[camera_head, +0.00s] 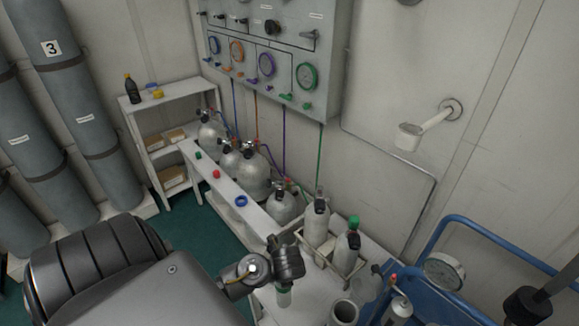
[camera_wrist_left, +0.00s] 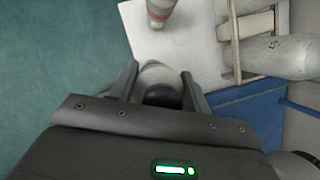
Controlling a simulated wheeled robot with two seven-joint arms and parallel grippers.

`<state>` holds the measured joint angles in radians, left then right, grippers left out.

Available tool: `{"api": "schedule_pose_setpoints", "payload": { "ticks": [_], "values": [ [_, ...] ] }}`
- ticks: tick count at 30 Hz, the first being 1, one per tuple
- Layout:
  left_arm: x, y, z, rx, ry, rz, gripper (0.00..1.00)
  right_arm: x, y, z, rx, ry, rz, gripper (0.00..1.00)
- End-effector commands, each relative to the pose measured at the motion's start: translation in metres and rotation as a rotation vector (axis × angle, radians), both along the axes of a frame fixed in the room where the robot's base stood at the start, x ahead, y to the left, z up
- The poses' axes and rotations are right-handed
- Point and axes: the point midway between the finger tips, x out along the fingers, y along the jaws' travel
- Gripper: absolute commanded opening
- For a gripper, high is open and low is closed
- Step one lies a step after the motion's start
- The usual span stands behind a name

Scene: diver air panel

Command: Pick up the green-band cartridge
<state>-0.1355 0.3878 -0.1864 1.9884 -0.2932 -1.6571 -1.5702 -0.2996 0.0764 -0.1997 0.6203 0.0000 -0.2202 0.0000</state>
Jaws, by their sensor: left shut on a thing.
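My left gripper (camera_head: 286,268) is over the front end of the white bench and shut on a pale cartridge (camera_head: 284,299) with a greenish band near its top. The cartridge hangs roughly upright below the jaws, its upper part hidden by them. I cannot tell whether its base touches the bench. In the left wrist view, its pale, rounded body (camera_wrist_left: 155,74) sits between the two fingers of the left gripper (camera_wrist_left: 160,82). A red-band cartridge (camera_wrist_left: 160,10) stands on the white surface beyond.
A crate (camera_head: 335,268) with grey cylinders stands right of the gripper. An open grey cup (camera_head: 344,313) and a small bottle (camera_head: 400,307) are nearer. A blue rail (camera_head: 480,228) and gauge (camera_head: 444,271) are at the right. Several gas cylinders line the wall.

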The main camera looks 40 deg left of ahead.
Motion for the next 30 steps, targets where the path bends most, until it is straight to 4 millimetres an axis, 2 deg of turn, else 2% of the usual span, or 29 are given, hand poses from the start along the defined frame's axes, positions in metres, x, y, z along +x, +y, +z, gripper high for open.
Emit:
{"api": "schedule_pose_setpoints", "payload": {
  "ticks": [1, 6, 12, 18, 30],
  "values": [
    [-0.010, -0.002, 0.014, -0.002, -0.003, 0.000, 0.00, 0.000, 0.000, 0.005, 0.000, 0.000, 0.000, 0.60],
    [-0.050, -0.009, 0.027, 0.000, 0.001, -0.002, 0.00, 0.000, -0.002, 0.001, -0.002, 0.001, 0.001, 0.60],
    [-0.080, -0.015, 0.040, 0.000, 0.001, -0.002, 0.00, -0.001, -0.004, -0.001, -0.004, 0.000, 0.002, 0.60],
    [-0.093, -0.017, 0.047, 0.001, 0.000, -0.001, 0.00, 0.000, -0.004, -0.001, -0.005, 0.001, 0.002, 0.60],
    [-0.094, -0.018, 0.048, 0.001, -0.001, 0.000, 0.00, 0.000, -0.004, -0.001, -0.004, 0.000, 0.002, 0.60]
  ]
}}
